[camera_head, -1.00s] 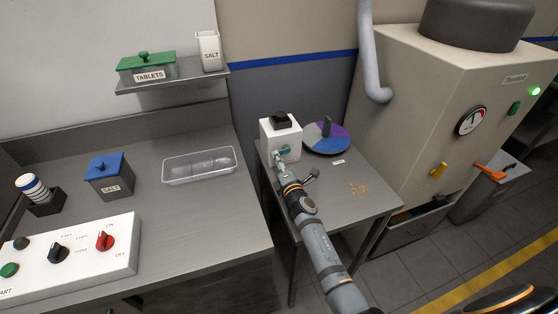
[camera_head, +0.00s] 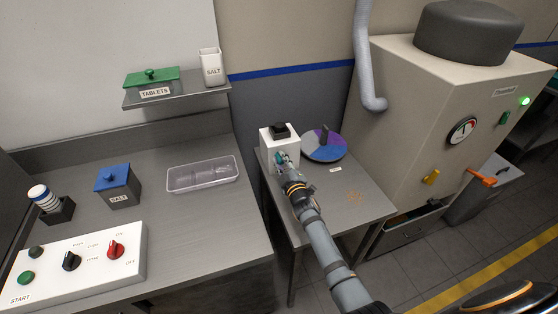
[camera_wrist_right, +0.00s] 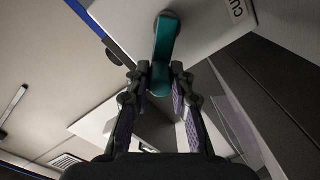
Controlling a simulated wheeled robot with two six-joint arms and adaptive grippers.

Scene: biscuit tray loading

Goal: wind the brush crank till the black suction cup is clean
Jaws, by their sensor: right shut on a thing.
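The white brush box (camera_head: 293,147) stands on the small grey table beside the wall. The black suction cup (camera_head: 280,129) sits on its top; whether it is clean is too small to tell. The teal crank (camera_head: 279,158) is on the box's front face. My right gripper (camera_head: 284,165) is shut on the crank's handle. In the right wrist view the teal crank (camera_wrist_right: 164,45) runs down from its pivot on the white face, its lower end between the fingertips of my right gripper (camera_wrist_right: 160,78). My left gripper is out of view.
A blue and purple disc (camera_head: 325,146) with a dark upright knob stands right of the box. A clear tray (camera_head: 203,186) is on the left bench. A large beige machine (camera_head: 405,110) stands at right.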

